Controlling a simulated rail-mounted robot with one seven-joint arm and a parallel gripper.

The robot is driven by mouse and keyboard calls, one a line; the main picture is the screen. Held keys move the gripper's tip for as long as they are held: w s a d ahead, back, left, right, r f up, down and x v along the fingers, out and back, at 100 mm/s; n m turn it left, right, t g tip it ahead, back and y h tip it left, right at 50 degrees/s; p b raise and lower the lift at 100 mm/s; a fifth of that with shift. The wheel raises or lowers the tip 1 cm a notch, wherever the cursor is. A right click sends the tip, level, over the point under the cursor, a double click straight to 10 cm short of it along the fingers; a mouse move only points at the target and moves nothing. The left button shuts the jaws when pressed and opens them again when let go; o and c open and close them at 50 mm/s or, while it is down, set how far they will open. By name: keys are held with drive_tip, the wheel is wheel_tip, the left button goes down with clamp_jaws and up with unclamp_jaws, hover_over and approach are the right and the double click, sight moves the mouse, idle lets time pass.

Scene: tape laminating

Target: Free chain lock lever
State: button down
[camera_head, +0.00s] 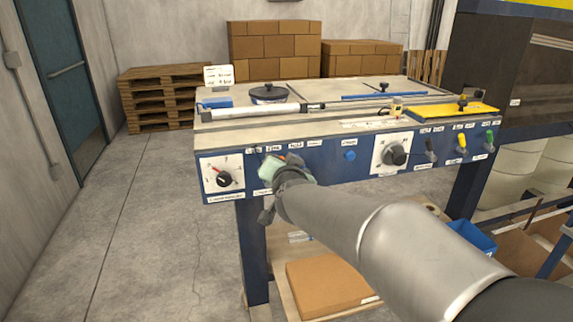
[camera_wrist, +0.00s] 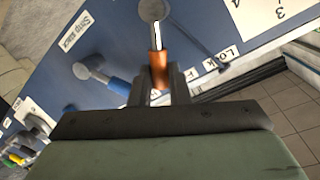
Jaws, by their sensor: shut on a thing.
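An orange-handled lever (camera_wrist: 157,68) on a round metal pivot stands on the blue control panel (camera_wrist: 190,20) in the wrist view. My gripper (camera_wrist: 160,80) is shut on its handle, with one dark finger on each side. A label beside it partly reads "Lock" (camera_wrist: 229,53); the rest of its text is hidden or too small to read. In the head view my gripper (camera_head: 282,170) is at the left part of the panel front, and my wrist hides most of the lever there.
A blue-handled lever (camera_wrist: 112,82) sits close to the left of the held one in the wrist view. In the head view a dial (camera_head: 223,178) is left of my gripper, and a blue button (camera_head: 349,155) and larger knob (camera_head: 395,154) are right. Floor left of the bench is clear.

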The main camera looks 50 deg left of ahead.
drive_tip(key=c, duration=1.4)
unclamp_jaws()
drive_tip(key=shift+o, duration=0.2)
drive_tip(key=b+v, duration=0.1)
drive_tip(key=v, duration=1.6)
drive_tip(key=shift+d, duration=0.2)
drive_tip(key=shift+r, duration=0.1)
drive_tip(key=w+d+f+m+g+h+p, duration=0.15)
drive_tip(key=w+d+f+h, duration=0.35)
drive_tip(key=d, duration=0.8)
drive_tip(key=w+d+f+h+p, duration=0.35)
drive_tip(key=w+d, duration=0.25)
drive_tip(key=d, duration=0.7)
drive_tip(key=s+d+f+m+g+h+p, duration=0.1)
drive_tip(key=s+d, duration=0.3)
drive_tip(key=d, duration=0.4)
drive_tip(key=s+d+f+m+g+h, duration=0.1)
drive_tip(key=s+d+f+g+h, duration=0.1)
drive_tip(key=d, duration=0.7)
drive_tip(key=s+d+f+m+g+h+p, duration=0.1)
drive_tip(key=s+d+f+g+h, duration=0.1)
drive_tip(key=s+d, duration=0.3)
drive_tip(key=d+g, duration=0.1)
drive_tip(key=d, duration=0.2)
drive_tip(key=shift+s+d+f+m+p, duration=0.2)
drive_tip(key=shift+s+f+m+p, duration=0.1)
drive_tip(key=shift+f+m, duration=0.1)
